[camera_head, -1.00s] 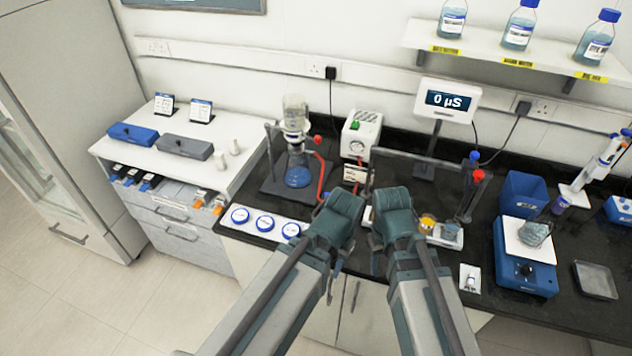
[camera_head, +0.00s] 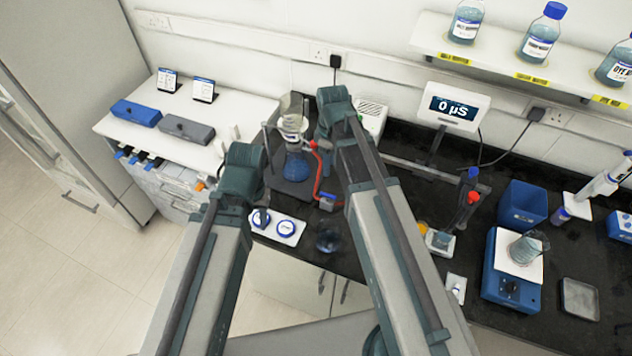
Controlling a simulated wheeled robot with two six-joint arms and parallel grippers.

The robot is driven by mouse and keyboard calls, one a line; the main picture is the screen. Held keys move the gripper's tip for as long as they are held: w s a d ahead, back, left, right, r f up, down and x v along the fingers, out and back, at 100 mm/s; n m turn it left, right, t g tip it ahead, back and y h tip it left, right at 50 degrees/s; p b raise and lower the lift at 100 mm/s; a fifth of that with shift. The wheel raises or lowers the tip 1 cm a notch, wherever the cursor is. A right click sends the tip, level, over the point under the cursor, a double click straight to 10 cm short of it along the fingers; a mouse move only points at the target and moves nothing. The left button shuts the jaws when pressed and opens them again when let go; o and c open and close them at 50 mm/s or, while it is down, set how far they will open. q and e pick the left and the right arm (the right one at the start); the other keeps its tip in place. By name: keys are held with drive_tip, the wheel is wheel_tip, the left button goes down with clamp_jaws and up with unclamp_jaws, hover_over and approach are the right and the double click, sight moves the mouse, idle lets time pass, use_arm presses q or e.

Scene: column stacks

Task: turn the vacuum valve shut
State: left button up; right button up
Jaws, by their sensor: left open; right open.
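The filter flask (camera_head: 298,164) with blue liquid stands on a dark base under a glass funnel (camera_head: 292,118). A red hose (camera_head: 318,180) runs from it to a small blue piece (camera_head: 328,200) low on the bench; I cannot tell surely whether this is the valve. A red knob (camera_head: 314,144) sits beside the flask neck. The vacuum pump (camera_head: 372,115) is partly hidden behind my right arm. My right gripper (camera_head: 330,108) is open and empty, over the space between flask and pump. My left gripper (camera_head: 243,165) is open and empty, left of the flask. Their fingertips are mostly hidden.
A white tray of blue-lidded dishes (camera_head: 287,228) and a glass vessel (camera_head: 328,237) are near the bench's front edge.

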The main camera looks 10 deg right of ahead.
sight(328, 194)
wheel_tip(328, 194, down, 14)
drive_tip(key=b, duration=1.4)
drive_tip(key=shift+s, duration=0.1)
drive_tip(key=shift+r, duration=0.1)
clamp_jaws()
